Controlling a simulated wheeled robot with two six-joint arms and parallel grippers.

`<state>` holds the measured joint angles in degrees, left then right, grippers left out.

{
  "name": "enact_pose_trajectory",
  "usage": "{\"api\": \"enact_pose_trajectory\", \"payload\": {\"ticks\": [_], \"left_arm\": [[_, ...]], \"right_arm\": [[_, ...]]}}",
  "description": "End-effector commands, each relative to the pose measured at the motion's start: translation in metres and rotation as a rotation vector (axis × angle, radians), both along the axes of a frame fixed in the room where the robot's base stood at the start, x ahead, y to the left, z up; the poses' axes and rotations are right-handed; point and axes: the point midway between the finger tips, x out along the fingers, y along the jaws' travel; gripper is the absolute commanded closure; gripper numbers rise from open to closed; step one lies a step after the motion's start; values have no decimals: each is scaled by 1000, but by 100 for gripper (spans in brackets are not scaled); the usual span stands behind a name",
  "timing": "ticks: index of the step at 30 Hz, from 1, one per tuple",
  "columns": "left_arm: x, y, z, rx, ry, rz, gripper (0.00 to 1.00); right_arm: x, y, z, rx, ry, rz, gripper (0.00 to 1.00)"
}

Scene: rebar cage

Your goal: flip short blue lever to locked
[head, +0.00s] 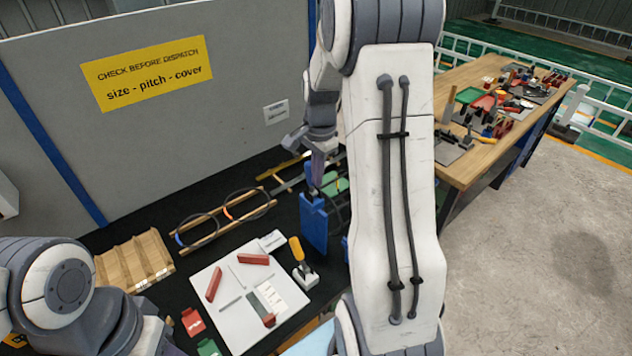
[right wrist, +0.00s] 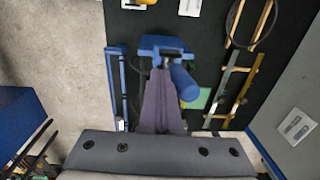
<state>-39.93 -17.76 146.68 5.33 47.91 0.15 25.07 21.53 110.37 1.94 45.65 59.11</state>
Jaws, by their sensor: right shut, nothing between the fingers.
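My right gripper (head: 317,178) is over the blue fixture (head: 313,225) on the black bench top in the head view. In the right wrist view my right gripper (right wrist: 162,74) is shut and empty, its fingers pointing at the blue bracket (right wrist: 160,43). A short, thick blue lever (right wrist: 184,82) sits just to the right of the fingers, very close to them; I cannot tell whether they touch. The lever's base is partly hidden by the fingers. My left arm shows at the lower left of the head view, but its gripper is out of view.
A long blue bar (right wrist: 116,85) runs left of the fingers. A wooden frame with black rings (head: 215,220), a white board (head: 238,295) with red blocks, and an orange-handled tool (head: 298,255) lie nearby. A grey panel (head: 190,120) stands behind.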

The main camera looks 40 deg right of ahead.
Motion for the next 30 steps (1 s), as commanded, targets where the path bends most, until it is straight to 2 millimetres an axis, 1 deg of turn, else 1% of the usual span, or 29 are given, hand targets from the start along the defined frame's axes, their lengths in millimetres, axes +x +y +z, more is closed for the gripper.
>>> {"api": "enact_pose_trajectory", "payload": {"ticks": [7, 11, 14, 30], "left_arm": [[0, 0, 5, 0, 0, 0, 60], [0, 0, 5, 0, 0, 0, 60], [0, 0, 9, 0, 0, 0, 60], [0, 0, 44, 0, 0, 0, 60]], "right_arm": [[9, 1, 0, 1, 1, 1, 100], [8, 1, 0, 0, 0, -1, 100], [7, 1, 6, 0, 0, -1, 100], [-6, -1, 48, 0, 0, -1, 100]]}}
